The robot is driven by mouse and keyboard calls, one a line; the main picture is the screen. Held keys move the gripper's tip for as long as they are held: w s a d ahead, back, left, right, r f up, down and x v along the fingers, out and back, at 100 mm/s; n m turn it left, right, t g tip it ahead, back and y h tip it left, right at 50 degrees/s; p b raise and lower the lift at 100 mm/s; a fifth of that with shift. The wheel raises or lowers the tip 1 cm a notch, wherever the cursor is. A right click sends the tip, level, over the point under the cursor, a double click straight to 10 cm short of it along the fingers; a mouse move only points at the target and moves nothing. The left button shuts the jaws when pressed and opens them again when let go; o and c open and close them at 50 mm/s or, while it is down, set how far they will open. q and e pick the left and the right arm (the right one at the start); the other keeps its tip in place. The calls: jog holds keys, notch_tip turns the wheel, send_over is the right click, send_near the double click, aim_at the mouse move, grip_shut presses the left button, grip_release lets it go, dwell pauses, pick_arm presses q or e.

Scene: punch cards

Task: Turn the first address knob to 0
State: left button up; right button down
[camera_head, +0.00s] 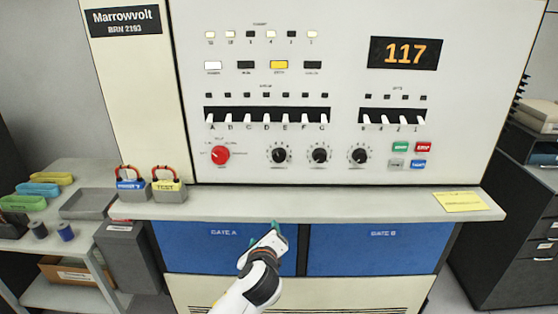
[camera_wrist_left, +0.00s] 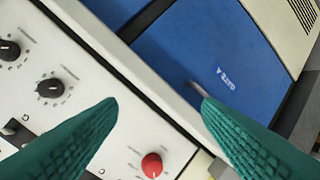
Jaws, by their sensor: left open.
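Three black knobs sit in a row on the white panel, right of a red knob (camera_head: 220,155). The leftmost black one, seemingly the first address knob (camera_head: 278,155), has a pale pointer mark; its exact setting is too small to read. It also shows in the left wrist view (camera_wrist_left: 50,88), beyond the left finger, with the red knob (camera_wrist_left: 152,165) low in the picture. My left gripper (camera_head: 277,237) is open and empty, below the shelf in front of the blue doors. Its teal fingers are apart in the wrist view (camera_wrist_left: 160,102), touching no knob. My right gripper is not in view.
White toggle levers (camera_head: 267,117) stick out above the knobs. The display (camera_head: 404,53) reads 117.

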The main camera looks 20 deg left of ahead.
aim_at(279, 159)
pick_arm(q)
jog(key=w+r+m+t, duration=0.4)
jog(key=w+r+m, duration=0.5)
jog(key=r, duration=0.1)
jog(key=shift+y, duration=0.3)
jog(key=x, duration=1.1)
jog(key=shift+w+d, duration=0.15)
jog(key=shift+d, duration=0.2)
jog(key=shift+r, duration=0.1)
jog(key=c, duration=1)
